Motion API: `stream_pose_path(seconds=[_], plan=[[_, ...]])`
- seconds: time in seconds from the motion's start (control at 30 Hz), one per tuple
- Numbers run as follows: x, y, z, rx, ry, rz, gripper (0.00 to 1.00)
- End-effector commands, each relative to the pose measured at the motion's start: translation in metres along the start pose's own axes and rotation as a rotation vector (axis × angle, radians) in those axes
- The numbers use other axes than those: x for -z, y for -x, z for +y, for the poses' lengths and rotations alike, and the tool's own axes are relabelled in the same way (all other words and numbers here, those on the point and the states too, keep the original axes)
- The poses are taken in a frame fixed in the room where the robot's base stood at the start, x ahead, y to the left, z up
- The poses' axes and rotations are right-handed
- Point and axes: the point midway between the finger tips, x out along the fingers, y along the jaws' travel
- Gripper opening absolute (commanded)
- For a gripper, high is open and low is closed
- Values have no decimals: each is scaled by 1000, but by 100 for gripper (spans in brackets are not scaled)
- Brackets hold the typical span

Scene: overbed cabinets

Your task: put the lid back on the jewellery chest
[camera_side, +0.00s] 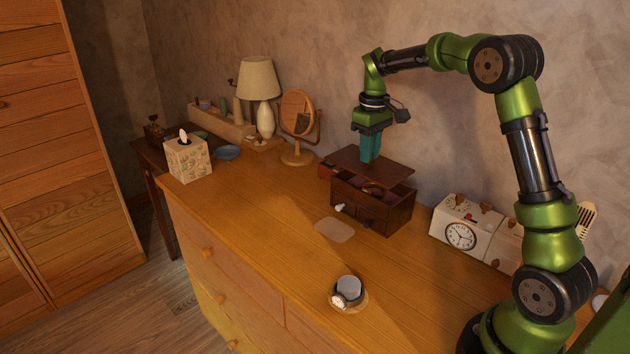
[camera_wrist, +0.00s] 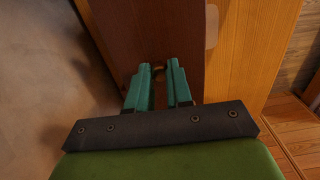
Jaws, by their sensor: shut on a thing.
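The jewellery chest (camera_side: 390,216) is a dark brown wooden box on the dresser, with a reddish interior showing at its top. The lid (camera_side: 345,160) is a flat dark brown board above the chest, toward its back; the side view does not clearly show whether they touch. My gripper (camera_side: 370,157) is over the lid, fingers pointing down. In the wrist view, my gripper (camera_wrist: 157,82) is shut on the small knob (camera_wrist: 158,67) of the lid (camera_wrist: 130,30). The lid hides the chest there.
A white clock (camera_side: 461,236) stands right of the chest. A round mirror (camera_side: 298,112), a lamp (camera_side: 259,80) and a tissue box (camera_side: 188,158) are to the left. A small round stand (camera_side: 350,306) with a watch sits in front. The dresser top (camera_side: 250,215) is clear at front left.

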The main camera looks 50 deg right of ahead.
Motion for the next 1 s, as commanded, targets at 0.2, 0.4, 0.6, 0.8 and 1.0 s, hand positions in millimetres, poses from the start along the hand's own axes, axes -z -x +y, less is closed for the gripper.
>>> stream_pose_path(seconds=[0.2,0.4,0.6,0.8,1.0], plan=[[-1,8,26,1,-6,0,0],[-2,-5,26,2,-6,-1,0],[-2,-25,26,2,-7,-2,0],[-2,-42,26,2,-7,-2,0],[-1,-52,25,2,-7,0,0]])
